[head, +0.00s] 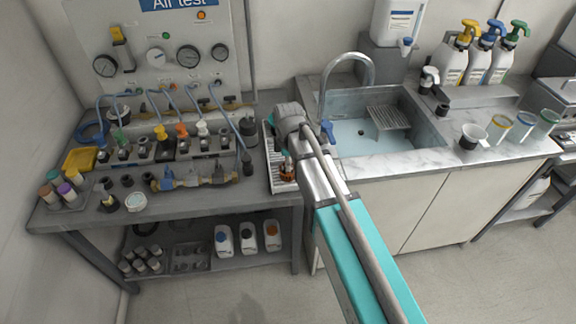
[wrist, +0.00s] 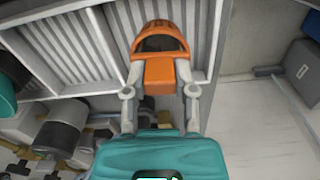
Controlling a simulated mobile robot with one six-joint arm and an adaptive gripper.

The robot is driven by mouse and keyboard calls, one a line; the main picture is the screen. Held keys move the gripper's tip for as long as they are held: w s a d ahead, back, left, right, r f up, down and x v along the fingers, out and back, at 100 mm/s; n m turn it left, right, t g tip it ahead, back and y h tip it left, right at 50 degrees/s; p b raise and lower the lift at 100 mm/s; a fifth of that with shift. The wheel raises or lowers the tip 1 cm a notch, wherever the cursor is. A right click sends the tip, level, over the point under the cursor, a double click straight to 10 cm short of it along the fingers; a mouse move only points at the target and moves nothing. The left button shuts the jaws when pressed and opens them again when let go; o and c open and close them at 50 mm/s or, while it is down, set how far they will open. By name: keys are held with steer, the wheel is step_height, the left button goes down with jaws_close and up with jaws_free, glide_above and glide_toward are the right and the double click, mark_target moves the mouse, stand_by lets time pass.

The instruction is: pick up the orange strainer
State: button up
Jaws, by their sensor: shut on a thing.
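The orange strainer (wrist: 161,44) shows in the wrist view with a rounded, dark-mouthed head and a block-like handle between my gripper's (wrist: 160,85) two fingers. My gripper is shut on that handle. In the head view the orange strainer (head: 287,175) is a small orange patch low at the end of my arm, over the white ribbed tray (head: 284,186). My arm hides most of my gripper there. I cannot tell whether the strainer touches the tray.
A sink (head: 420,115) with a curved faucet (head: 345,62) lies right of the tray. Valves, hoses and fittings crowd the bench (head: 215,202) to the left. A gauge panel (head: 160,40) stands behind. Cups (head: 498,127) and pump bottles (head: 480,60) stand at far right.

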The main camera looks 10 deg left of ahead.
steer(key=shift+r, duration=0.15)
step_height(320, 180, up, 3)
steer(key=p, duration=0.3)
steer(key=s+d+r+p, duration=0.2)
steer(key=s+r+p, duration=0.3)
steer(key=s, duration=0.1)
steer(key=s+d+r+p, duration=0.3)
steer(key=s+r+p, duration=0.1)
steer(key=s, duration=0.3)
steer(key=shift+d+r+p, duration=0.35)
steer(key=shift+p, duration=0.15)
steer(key=shift+w, duration=0.1)
stand_by(0.4)
